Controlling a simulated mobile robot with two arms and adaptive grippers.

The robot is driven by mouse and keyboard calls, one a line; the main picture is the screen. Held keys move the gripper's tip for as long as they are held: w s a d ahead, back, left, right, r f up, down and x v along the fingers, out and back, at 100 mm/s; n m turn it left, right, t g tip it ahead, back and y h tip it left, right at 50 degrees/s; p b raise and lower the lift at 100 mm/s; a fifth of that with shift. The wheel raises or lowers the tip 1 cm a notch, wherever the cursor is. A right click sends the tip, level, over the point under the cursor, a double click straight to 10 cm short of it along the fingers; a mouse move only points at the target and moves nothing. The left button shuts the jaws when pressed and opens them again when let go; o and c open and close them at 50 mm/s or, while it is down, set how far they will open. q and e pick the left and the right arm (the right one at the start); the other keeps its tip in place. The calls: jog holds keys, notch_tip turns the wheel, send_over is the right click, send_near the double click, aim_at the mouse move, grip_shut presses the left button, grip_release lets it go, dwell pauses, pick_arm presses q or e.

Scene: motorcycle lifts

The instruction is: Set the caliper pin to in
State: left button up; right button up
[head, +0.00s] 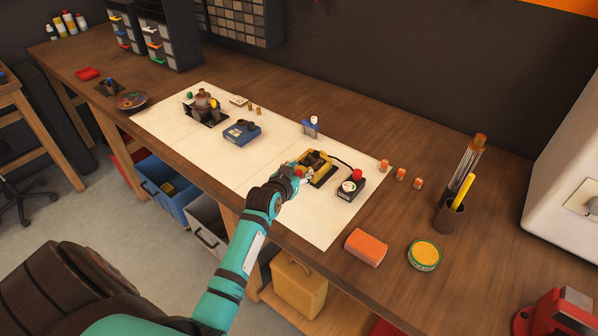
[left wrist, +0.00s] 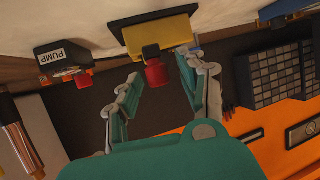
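The yellow caliper fixture (head: 325,178) sits on the white mat beside my left gripper (head: 299,174). In the left wrist view the fixture is a yellow block (left wrist: 160,36) on a dark plate. A red-ended pin (left wrist: 156,74) with a dark collar sticks out of it towards my gripper. My left gripper (left wrist: 160,72) is open there, with one finger on each side of the red end. I cannot tell whether either finger touches it. In the head view the gripper largely hides the pin. How far in the pin sits cannot be told. My right gripper is not in view.
A black pump box (head: 351,187) with a red button stands right of the fixture, joined by a cable. A blue block (head: 242,132) and a dark assembly (head: 205,108) stand left on the mat (head: 285,213). An orange sponge (head: 366,247) and a round tin (head: 424,255) lie right.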

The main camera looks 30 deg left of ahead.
aim_at(308, 164)
pick_arm(q)
grip_shut()
jog(key=w+b, duration=0.1)
jog(key=w, duration=0.3)
jog(key=shift+d, duration=0.15)
jog(key=shift+o, duration=0.7)
grip_release()
jog(key=shift+w, duration=0.1)
